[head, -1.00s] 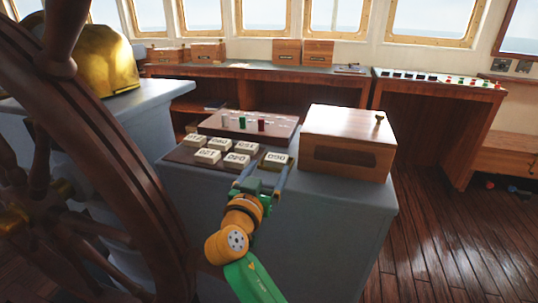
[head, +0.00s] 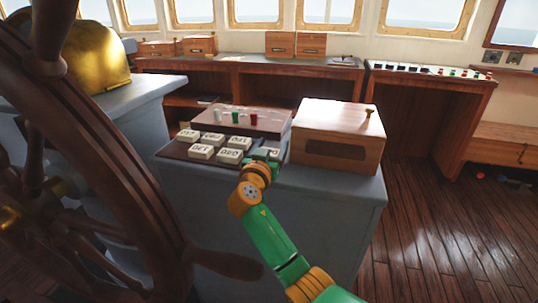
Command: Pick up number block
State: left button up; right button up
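Several cream number blocks lie in two rows on a dark tray (head: 172,152) on the grey console. They include a front-left block (head: 200,151), a front-middle block (head: 229,156) and a back block (head: 240,143). My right gripper (head: 268,155) is at the tray's right end, over the rightmost number block (head: 273,152). Its fingers reach down around or beside that block, which is mostly hidden by the gripper. Whether the fingers press on it I cannot tell. My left gripper is out of view.
A wooden box (head: 338,133) with a dark slot stands close to the right of the gripper. A raised panel (head: 270,122) with coloured pegs is behind the blocks. The ship's wheel (head: 110,150) fills the left side.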

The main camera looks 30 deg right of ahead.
jog(key=shift+r, duration=0.1)
notch_tip(320, 180, up, 18)
jog(key=s+a+f+n+t+y+p, duration=0.2)
jog(key=s+a+f+p, duration=0.7)
jog(key=a+f, duration=0.4)
jog(key=s+a+y+p, duration=0.1)
jog(key=s+a, duration=0.1)
jog(key=s, duration=0.3)
jog(key=s+a+n+t+y+p, duration=0.1)
jog(key=s+a, duration=0.1)
jog(key=s, duration=0.3)
jog(key=s+a+n+t+y+p, duration=0.1)
jog(key=s+a, duration=0.1)
jog(key=s, duration=0.3)
jog(key=shift+s+a, duration=0.25)
jog(key=shift+a, duration=0.15)
jog(key=shift+p, duration=0.3)
